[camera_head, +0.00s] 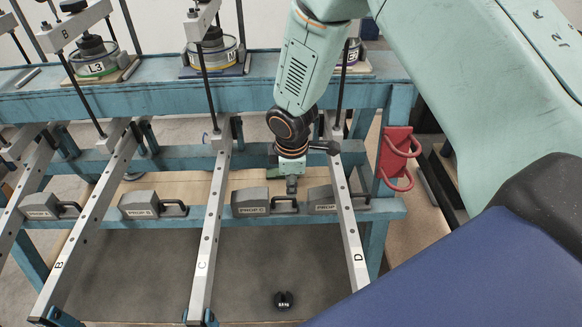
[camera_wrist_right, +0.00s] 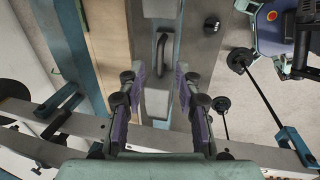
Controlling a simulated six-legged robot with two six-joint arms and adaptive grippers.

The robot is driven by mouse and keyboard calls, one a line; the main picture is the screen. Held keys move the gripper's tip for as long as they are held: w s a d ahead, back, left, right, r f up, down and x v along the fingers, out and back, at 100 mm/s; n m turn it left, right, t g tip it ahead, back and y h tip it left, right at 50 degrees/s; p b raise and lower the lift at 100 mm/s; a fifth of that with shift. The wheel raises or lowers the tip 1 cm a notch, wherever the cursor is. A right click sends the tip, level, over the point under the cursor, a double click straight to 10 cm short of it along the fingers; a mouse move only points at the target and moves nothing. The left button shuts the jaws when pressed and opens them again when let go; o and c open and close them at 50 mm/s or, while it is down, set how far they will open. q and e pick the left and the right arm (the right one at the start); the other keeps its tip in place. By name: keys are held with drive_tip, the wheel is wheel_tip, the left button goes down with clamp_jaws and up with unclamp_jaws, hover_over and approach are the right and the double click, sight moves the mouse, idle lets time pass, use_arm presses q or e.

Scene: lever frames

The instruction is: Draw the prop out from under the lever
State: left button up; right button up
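The block marked PROP C (camera_head: 250,200), with a dark bar handle (camera_head: 287,204) on its right, sits on the blue cross rail just right of lever C (camera_head: 212,215). A slim gap shows between block and lever. The prop marked PROP (camera_head: 322,200) by lever D (camera_head: 347,215) meets that lever's left side, partly hidden by it. My right gripper (camera_head: 291,184) points down just above PROP C's handle. In the right wrist view this gripper (camera_wrist_right: 161,88) is open, its fingers either side of the handle (camera_wrist_right: 161,52), apparently not touching it. My left gripper is not in view.
PROP B (camera_head: 138,204) and PROP A (camera_head: 40,205) stand right of their levers. Weights (camera_head: 211,45) sit on the upper beam. A red holder (camera_head: 396,155) hangs at the frame's right end. A small black object (camera_head: 284,300) lies on the grey floor between levers C and D.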

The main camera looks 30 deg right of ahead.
wheel_tip(320, 180, up, 6)
drive_tip(key=s, duration=0.1)
drive_tip(key=shift+a, duration=0.3)
drive_tip(key=shift+a, duration=0.1)
idle(0.4)
